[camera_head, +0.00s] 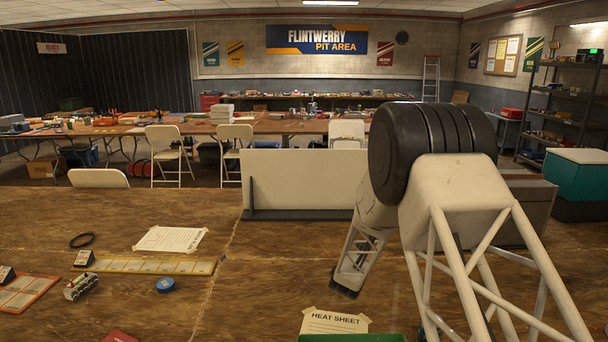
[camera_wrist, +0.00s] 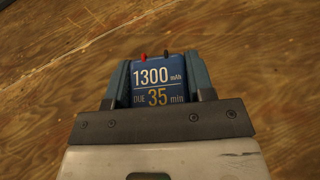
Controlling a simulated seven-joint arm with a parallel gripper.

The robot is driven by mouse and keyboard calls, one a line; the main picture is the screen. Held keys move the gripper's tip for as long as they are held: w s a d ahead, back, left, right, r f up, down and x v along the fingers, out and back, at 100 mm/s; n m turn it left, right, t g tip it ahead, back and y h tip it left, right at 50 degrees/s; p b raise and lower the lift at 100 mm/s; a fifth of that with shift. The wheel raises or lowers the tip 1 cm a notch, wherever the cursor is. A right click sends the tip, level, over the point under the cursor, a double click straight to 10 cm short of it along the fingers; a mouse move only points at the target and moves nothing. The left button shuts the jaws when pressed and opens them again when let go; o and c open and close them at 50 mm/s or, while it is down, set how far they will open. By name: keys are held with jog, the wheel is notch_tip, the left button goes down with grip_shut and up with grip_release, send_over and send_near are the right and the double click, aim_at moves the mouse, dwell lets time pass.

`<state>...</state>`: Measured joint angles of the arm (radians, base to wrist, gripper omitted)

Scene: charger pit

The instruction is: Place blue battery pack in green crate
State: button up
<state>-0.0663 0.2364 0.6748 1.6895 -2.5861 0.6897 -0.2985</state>
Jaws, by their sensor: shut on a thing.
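The blue battery pack (camera_wrist: 158,84) is held between the two blue-grey fingers of my gripper (camera_wrist: 159,76) in the wrist view. Its label reads "1300 mAh" and "DUE 35 min", and a red and a black terminal show at its far end. Bare wooden table lies beyond it in that view. The rim of a green crate (camera_head: 350,338) shows at the bottom edge of the head view; its inside is out of frame. I cannot make out the pack or the fingers in the head view.
A "HEAT SHEET" paper (camera_head: 335,322) lies beside the crate. On the left are a yellow strip (camera_head: 150,265), an orange board (camera_head: 25,292), a silver pack (camera_head: 80,287) and a blue round tin (camera_head: 165,285). A pale upright panel (camera_head: 300,180) stands at the back. The table's middle is clear.

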dwell(0.8)
jog(key=shift+s+d+r+m+g+h, duration=0.2)
jog(key=shift+s+d+r+m+h, duration=0.15)
jog(key=shift+s+m+h, duration=0.2)
jog(key=shift+s+d+r+m+g+h, duration=0.25)
jog(key=shift+s+d+m+h, duration=0.2)
jog(key=shift+h, duration=0.2)
jog(key=s+d+r+m+g+h, duration=0.2)
jog(key=s+d+m+g+h, duration=0.25)
jog(key=s+m+g, duration=0.35)
jog(key=m+g+h, duration=0.3)
jog(key=m, duration=0.1)
send_over(382, 330)
jog(key=s, duration=0.2)
jog(key=shift+s+a+g+y, duration=0.25)
jog(key=shift+s+a+g, duration=0.15)
jog(key=shift+a+g, duration=0.1)
jog(key=shift+f, duration=0.15)
jog(key=shift+f, duration=3.05)
jog(key=shift+f, duration=1.9)
